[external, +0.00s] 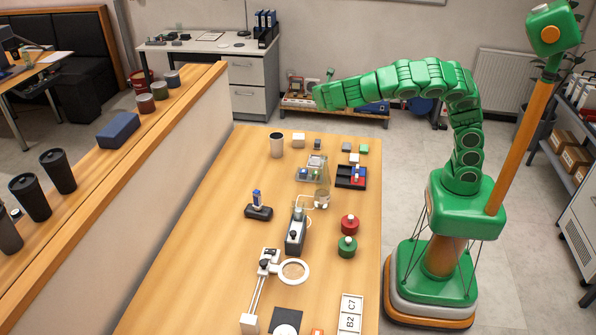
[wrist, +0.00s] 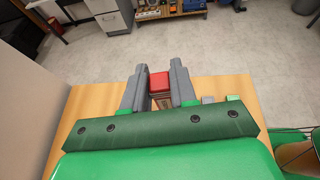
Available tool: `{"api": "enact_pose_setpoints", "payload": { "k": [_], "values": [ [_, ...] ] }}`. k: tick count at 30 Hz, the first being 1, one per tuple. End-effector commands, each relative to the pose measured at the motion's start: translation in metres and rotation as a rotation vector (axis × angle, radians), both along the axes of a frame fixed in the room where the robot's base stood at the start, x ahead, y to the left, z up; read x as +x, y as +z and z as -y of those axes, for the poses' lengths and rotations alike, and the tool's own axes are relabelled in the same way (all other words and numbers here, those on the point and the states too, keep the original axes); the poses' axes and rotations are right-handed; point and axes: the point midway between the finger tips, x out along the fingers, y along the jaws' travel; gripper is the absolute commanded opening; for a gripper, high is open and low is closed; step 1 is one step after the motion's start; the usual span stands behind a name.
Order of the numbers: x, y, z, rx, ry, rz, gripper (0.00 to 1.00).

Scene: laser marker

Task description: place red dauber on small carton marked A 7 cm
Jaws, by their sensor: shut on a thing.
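My gripper (wrist: 159,84) is shut on a red, square-topped thing, which I take as the red dauber (wrist: 160,80), held between its two grey fingers. In the external view my green hand (external: 326,96) is raised over the far end of the table; its fingers and the dauber cannot be made out there. A small cream box (external: 298,140) stands at the table's far end and may be the carton; no letter A is readable on it. Part of a pale and brown thing shows just under the dauber in the wrist view, too covered to name.
Red (external: 350,225) and green (external: 347,247) round bottles stand nearer. The table's left strip is clear.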

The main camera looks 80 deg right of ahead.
Motion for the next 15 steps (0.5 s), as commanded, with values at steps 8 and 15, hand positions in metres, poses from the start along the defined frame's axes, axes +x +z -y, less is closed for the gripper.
{"api": "enact_pose_setpoints", "payload": {
  "k": [8,15],
  "values": [
    [-0.017,-0.005,0.046,-0.003,-0.107,-0.002,0.0],
    [-0.016,-0.044,0.044,-0.003,-0.103,-0.004,0.0]
  ]
}}
